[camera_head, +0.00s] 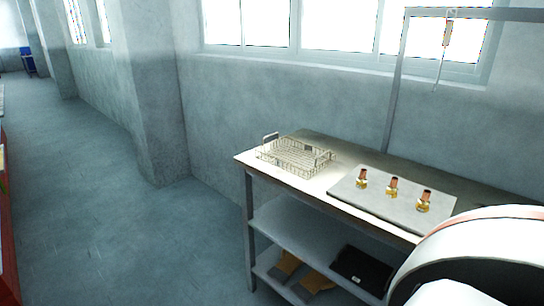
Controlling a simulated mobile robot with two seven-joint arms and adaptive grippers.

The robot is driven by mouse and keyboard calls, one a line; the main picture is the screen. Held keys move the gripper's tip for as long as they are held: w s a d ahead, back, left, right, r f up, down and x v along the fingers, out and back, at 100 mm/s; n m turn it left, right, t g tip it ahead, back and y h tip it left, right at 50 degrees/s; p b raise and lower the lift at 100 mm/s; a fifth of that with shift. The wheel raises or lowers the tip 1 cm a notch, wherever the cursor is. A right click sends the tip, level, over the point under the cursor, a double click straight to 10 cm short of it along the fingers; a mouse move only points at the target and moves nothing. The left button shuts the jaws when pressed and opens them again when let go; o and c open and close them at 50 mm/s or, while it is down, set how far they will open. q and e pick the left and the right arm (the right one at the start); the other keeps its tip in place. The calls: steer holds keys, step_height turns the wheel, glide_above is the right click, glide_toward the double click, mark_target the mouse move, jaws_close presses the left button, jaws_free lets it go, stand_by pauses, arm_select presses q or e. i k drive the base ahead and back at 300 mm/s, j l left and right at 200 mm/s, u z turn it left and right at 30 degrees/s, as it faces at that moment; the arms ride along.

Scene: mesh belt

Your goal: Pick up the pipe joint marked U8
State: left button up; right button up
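Three small brass and copper pipe joints stand upright in a row on a grey mat (345,196) on the table: a left one (361,179), a middle one (392,188) and a right one (424,201). They look alike. Any markings are too small to read, so I cannot tell which is U8. Neither of my grippers is in view. A white, rounded part with a red stripe, which looks like part of my own body, fills the lower right corner.
A wire basket (295,157) stands on the left part of the workbench (343,208). The lower shelves hold a black case (362,268) and brown items (285,266). A metal frame (394,85) rises behind the bench. The floor (110,230) at left is open.

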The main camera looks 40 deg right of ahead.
mark_target(362, 184)
steer(key=i, duration=1.45)
steer(key=i+z, duration=0.15)
steer(key=z, duration=0.3)
steer(key=i+z, duration=0.1)
steer(key=z, duration=0.3)
steer(key=i+j+z, duration=0.1)
steer(key=z, duration=1.9)
